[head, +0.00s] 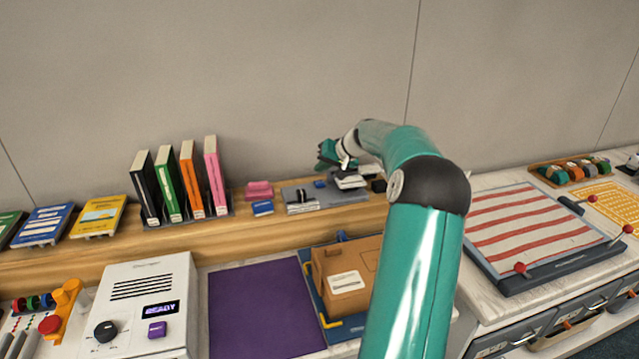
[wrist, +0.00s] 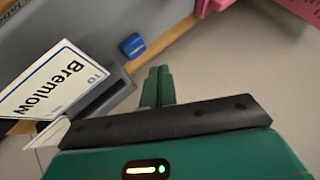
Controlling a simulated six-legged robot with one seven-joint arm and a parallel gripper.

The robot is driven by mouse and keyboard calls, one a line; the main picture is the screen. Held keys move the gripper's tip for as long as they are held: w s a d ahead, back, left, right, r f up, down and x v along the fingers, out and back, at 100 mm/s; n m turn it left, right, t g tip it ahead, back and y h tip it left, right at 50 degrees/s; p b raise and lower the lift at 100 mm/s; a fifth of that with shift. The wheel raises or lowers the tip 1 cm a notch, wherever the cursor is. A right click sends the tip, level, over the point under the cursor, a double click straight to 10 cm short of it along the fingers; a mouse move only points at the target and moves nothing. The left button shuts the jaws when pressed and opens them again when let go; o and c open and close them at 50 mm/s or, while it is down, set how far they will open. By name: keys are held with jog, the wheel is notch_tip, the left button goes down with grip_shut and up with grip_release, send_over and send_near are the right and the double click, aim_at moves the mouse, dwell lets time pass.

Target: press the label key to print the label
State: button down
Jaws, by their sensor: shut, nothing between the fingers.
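A small blue key (head: 320,184) sits on a flat grey unit (head: 352,196) on the wooden shelf. The key also shows in the wrist view (wrist: 132,45), just beyond and left of my fingertips. My gripper (head: 327,155) is above the unit in the head view; its green fingers (wrist: 158,85) are shut together and empty. They appear apart from the key, though the exact gap is unclear.
A white machine (head: 135,305) at front left has a READY display and a purple key (head: 157,329). A cardboard box (head: 347,277) lies beside a purple mat (head: 262,310). Upright books (head: 180,182) and a pink block (head: 259,190) stand left of the unit.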

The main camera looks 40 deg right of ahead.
aim_at(322, 184)
jog(key=shift+r, duration=1.55)
jog(key=s+a+r+n+g, duration=0.2)
jog(key=a+r, duration=0.1)
jog(key=a, duration=1.2)
jog(key=s+a+r+n+g, duration=0.1)
jog(key=a+r+n, duration=0.15)
jog(key=a, duration=1.35)
jog(key=s+a+r+n+h, duration=0.1)
jog(key=s+a+r, duration=0.1)
jog(key=s+a, duration=0.85)
jog(key=s+a+f+n, duration=0.1)
jog(key=s+a+f, duration=0.1)
jog(key=s, duration=0.5)
jog(key=s+a+f+n, duration=0.1)
jog(key=s+a+f, duration=0.2)
jog(key=s+a, duration=0.2)
jog(key=s, duration=0.2)
jog(key=shift+s+a+f+g, duration=0.2)
jog(key=shift+s+a+g, duration=0.05)
jog(key=shift+s+g, duration=0.1)
jog(key=shift+d, duration=0.25)
